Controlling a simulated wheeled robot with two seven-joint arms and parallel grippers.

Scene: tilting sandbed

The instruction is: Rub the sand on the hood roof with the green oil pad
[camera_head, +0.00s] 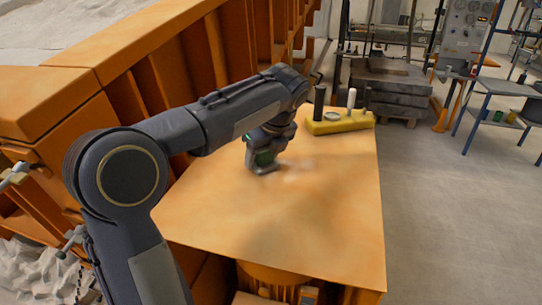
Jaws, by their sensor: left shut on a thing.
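The hood roof (330,215) is a flat orange panel in the middle of the head view. A faint pale patch of sand (298,170) lies on it, just right of my left gripper. My left gripper (262,160) points down at the roof and is shut on the green oil pad (264,158). My right gripper is not in view.
A yellow holder (340,122) with a black-handled and a white-handled tool stands at the roof's far edge. An orange ribbed wall (200,55) rises along the left. The roof's near and right parts are clear.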

